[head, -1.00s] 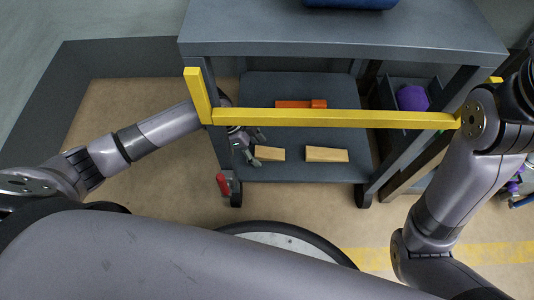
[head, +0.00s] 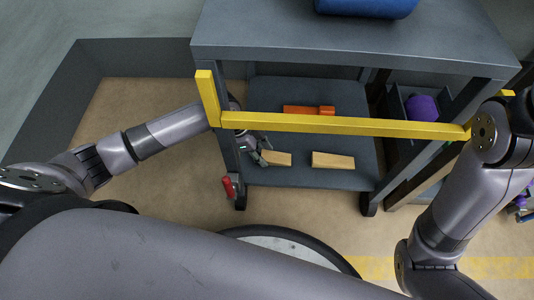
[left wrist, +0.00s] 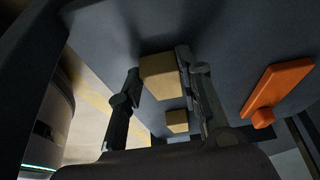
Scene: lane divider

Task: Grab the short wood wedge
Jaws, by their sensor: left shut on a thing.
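The short wood wedge (head: 277,159) is a small tan block on the lower shelf of the grey cart, at the shelf's front left. My left gripper (head: 263,152) reaches in from the left and is shut on its left end. In the left wrist view the short wood wedge (left wrist: 160,76) sits between the two fingers (left wrist: 158,75). A longer wood wedge (head: 333,161) lies to its right on the shelf, apart from the gripper. Another wood piece (left wrist: 177,121) shows smaller in the wrist view. My right gripper is not visible.
An orange tool-like piece (head: 308,111) lies farther back on the shelf (head: 300,178). A yellow rail (head: 330,124) crosses above the shelf's front. A red-handled part (head: 228,187) is by the front left leg. A blue object (head: 366,7) is on top; a purple one (head: 421,106) is at right.

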